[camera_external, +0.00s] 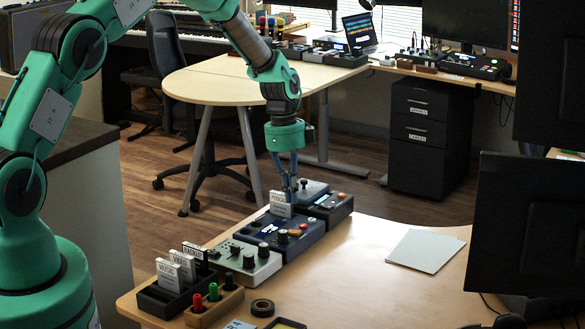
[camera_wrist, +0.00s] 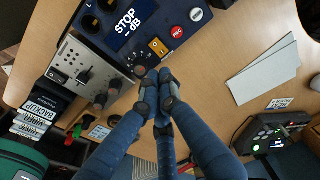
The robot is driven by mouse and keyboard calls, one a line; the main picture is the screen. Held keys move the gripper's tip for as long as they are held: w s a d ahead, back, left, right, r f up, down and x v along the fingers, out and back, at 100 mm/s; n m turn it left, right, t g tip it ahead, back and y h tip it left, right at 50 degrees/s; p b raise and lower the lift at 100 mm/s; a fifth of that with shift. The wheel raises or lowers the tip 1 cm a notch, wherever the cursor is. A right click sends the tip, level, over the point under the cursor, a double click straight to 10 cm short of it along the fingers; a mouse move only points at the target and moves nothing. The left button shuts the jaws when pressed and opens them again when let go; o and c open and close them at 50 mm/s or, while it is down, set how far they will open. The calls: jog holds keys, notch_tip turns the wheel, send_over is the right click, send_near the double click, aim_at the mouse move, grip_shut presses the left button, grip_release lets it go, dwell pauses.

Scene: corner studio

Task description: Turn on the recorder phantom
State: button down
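The recorder is a dark blue box with a screen and knobs (camera_external: 275,235) in the outside view, in a row of devices on the light wooden desk. In the wrist view its screen reads "STOP -- dB" (camera_wrist: 130,24). Beside the screen are a small yellow switch (camera_wrist: 158,47), a red REC button (camera_wrist: 176,31) and a white button (camera_wrist: 196,14). The lettering by the yellow switch is too small to read. My gripper (camera_external: 290,188) points down above the back of the row. Its fingertips (camera_wrist: 157,84) are together and look empty, over the picture just below the switch.
A grey device with knobs (camera_external: 245,260) stands left of the recorder, and a black rack with labelled cards (camera_external: 160,297) stands beyond it. An upright white card (camera_external: 281,204) is near my fingers. A black tape roll (camera_external: 262,307) lies in front. The desk's right side holds flat paper (camera_external: 425,250).

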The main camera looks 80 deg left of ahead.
aim_at(296, 233)
jog(key=f, duration=0.8)
jog(key=shift+w+d+b, duration=0.3)
jog(key=shift+w+d, duration=0.05)
jog(key=shift+w, duration=0.05)
